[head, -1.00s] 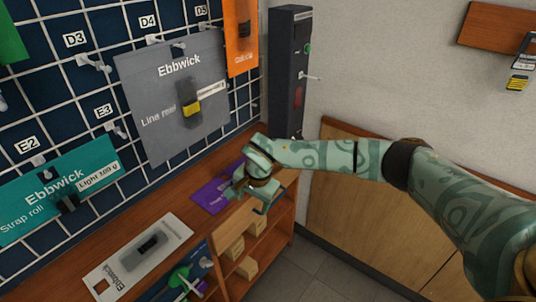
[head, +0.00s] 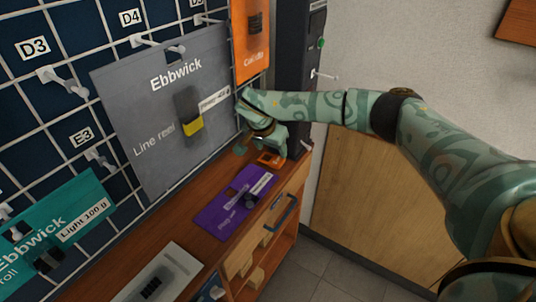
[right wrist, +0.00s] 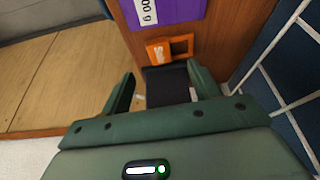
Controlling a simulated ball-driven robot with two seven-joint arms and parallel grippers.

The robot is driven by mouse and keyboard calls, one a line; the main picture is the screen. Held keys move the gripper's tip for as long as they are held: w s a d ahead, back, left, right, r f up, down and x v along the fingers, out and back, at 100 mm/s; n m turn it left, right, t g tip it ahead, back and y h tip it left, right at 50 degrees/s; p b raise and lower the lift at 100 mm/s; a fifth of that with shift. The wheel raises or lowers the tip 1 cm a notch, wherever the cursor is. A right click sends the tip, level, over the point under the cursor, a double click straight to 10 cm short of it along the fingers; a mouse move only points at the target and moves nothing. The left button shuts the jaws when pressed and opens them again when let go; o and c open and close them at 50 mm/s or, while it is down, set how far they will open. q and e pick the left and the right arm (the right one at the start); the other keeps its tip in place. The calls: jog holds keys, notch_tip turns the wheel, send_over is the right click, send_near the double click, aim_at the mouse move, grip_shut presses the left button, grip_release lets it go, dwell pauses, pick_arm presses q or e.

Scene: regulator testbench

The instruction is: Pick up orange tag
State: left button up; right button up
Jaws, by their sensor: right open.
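The small orange tag (head: 270,158) lies on the wooden counter at the foot of the dark cabinet, partly covered by my right gripper (head: 262,148). In the right wrist view the orange tag (right wrist: 158,52) has pale lettering and a dark window. It lies just beyond the open fingertips of my right gripper (right wrist: 160,74), with nothing seen held between them. A dark block (right wrist: 166,84) shows between the fingers; I cannot tell what it is. My left gripper is not in view.
A purple card (head: 234,203) lies on the counter in front of the tag. A grey Ebbwick card (head: 150,120) and an orange card (head: 252,62) hang on the wire grid at left. The dark cabinet (head: 298,60) stands behind the gripper.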

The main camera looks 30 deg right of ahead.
aim_at(276, 160)
jog(key=b+x, duration=0.1)
jog(key=x, duration=0.1)
jog(key=shift+w+f, duration=0.2)
jog(key=shift+f, duration=0.2)
jog(key=b+x, duration=0.1)
jog(key=x, duration=0.1)
jog(key=b+x, duration=0.2)
jog(key=shift+s+d+f, duration=0.15)
jog(key=shift+d+f, duration=0.1)
jog(key=shift+f, duration=0.1)
jog(key=shift+d+f, duration=0.1)
jog(key=shift+f, duration=0.05)
jog(key=shift+r, duration=0.25)
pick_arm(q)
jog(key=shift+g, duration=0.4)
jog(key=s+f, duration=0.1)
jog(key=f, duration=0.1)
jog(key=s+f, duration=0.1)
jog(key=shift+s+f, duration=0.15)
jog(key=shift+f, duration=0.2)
pick_arm(e)
jog(key=c, duration=1.1)
